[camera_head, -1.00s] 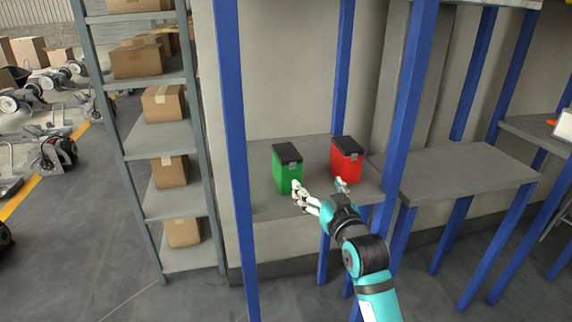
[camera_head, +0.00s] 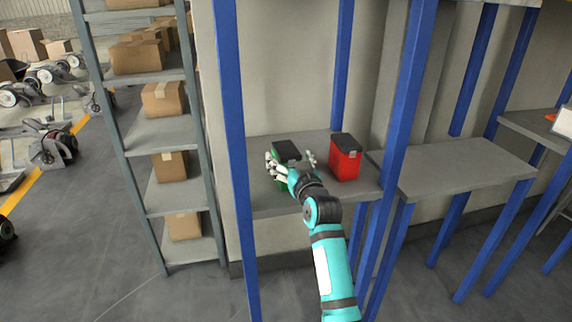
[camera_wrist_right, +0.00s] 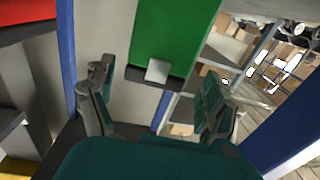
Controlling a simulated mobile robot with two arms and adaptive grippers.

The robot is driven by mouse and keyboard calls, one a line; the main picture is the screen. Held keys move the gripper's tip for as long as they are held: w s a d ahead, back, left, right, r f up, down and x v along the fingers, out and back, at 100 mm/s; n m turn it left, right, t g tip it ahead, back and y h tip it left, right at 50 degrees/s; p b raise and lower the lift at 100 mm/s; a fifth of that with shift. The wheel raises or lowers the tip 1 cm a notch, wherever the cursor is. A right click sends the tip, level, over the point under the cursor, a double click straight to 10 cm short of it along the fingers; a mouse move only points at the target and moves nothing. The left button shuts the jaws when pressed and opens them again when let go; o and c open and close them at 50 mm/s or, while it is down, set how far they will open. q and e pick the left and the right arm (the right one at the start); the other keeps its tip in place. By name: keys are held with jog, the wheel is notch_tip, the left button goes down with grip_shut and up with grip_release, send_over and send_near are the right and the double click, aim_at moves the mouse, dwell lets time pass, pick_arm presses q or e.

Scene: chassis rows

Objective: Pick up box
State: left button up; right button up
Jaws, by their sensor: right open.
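A green box (camera_wrist_right: 172,36) with a black lid (camera_head: 287,151) stands on the grey shelf between blue posts. My right gripper (camera_head: 291,163) is at its front, and the hand and arm hide most of its green body. In the right wrist view the open fingers (camera_wrist_right: 155,103) stand apart, with the green box and its grey latch (camera_wrist_right: 158,71) ahead between them. I cannot tell whether the fingers touch it. A red box (camera_head: 345,163) with a black lid stands just right of it on the same shelf. My left gripper is out of view.
The shelf (camera_head: 276,206) has bare room in front. Blue posts (camera_head: 236,160) and (camera_head: 402,120) frame it left and right. A grey rack (camera_head: 160,135) with cardboard boxes stands at left, and an empty grey shelf (camera_head: 455,165) at right.

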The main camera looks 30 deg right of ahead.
aim_at(286, 148)
jog(key=w, duration=0.2)
jog(key=w+d+p, duration=0.1)
jog(key=w, duration=0.1)
jog(key=shift+d+r, duration=0.1)
jog(key=shift+w+d, duration=0.1)
jog(key=shift+w, duration=0.45)
jog(key=c, duration=1.5)
jog(key=shift+c, duration=0.5)
jog(key=shift+r, duration=0.1)
jog(key=shift+r, duration=0.6)
notch_tip(286, 148, up, 2)
jog(key=shift+r+b, duration=0.15)
jog(key=shift+b, duration=0.2)
jog(key=s+a, duration=0.3)
jog(key=s, duration=0.4)
jog(key=s+a+r+b, duration=0.1)
jog(key=s+a, duration=0.3)
jog(key=s, duration=0.3)
jog(key=shift+s+b, duration=0.3)
